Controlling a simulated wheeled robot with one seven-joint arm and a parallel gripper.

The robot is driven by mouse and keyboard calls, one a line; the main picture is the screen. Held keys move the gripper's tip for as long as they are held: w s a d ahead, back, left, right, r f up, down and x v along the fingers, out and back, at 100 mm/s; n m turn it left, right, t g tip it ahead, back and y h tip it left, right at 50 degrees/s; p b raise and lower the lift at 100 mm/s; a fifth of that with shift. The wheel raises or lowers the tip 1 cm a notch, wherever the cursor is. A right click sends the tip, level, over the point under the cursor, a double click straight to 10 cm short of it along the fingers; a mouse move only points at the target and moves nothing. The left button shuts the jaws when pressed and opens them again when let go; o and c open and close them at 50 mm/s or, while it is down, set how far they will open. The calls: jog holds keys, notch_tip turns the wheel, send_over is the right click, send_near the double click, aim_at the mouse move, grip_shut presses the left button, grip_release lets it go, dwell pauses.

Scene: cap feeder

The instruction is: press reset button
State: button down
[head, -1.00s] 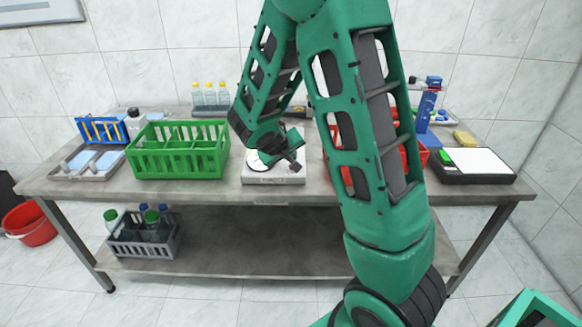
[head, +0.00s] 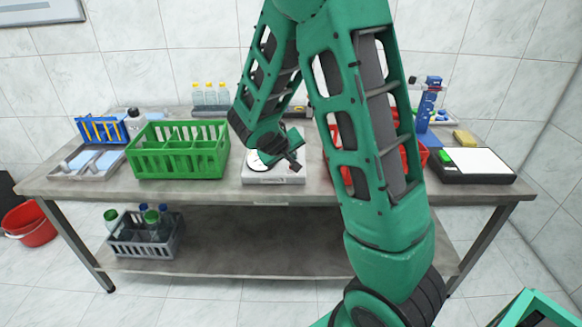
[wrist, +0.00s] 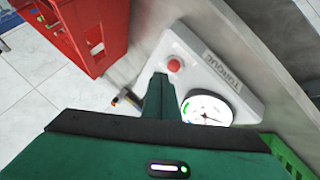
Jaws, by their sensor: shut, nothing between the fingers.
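The reset button is a small red round button (wrist: 174,65) on a white torque tester (wrist: 190,45) in the wrist view. The tester has a "TORQUE" label and a round dial (wrist: 207,110). My gripper (wrist: 158,80) is shut and empty, with its fingertips just beside the button in the picture; I cannot tell whether they touch it. In the head view the white tester (head: 274,179) stands at the middle of the table front, with my gripper (head: 293,164) over it. The button is hidden there.
A green crate (head: 180,162) stands left of the tester on the table (head: 232,192). A red crate (head: 424,155), partly behind my arm, stands to the right; it also shows in the wrist view (wrist: 85,35). A black-framed white pad (head: 480,165) lies farther right.

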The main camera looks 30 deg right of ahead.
jog(key=shift+f, duration=0.2)
dwell(0.5)
jog(key=shift+f, duration=0.2)
jog(key=shift+f, duration=0.45)
dwell(0.7)
dwell(0.4)
jog(key=shift+r, duration=0.9)
jog(key=shift+r, duration=0.1)
jog(key=shift+r, duration=2.4)
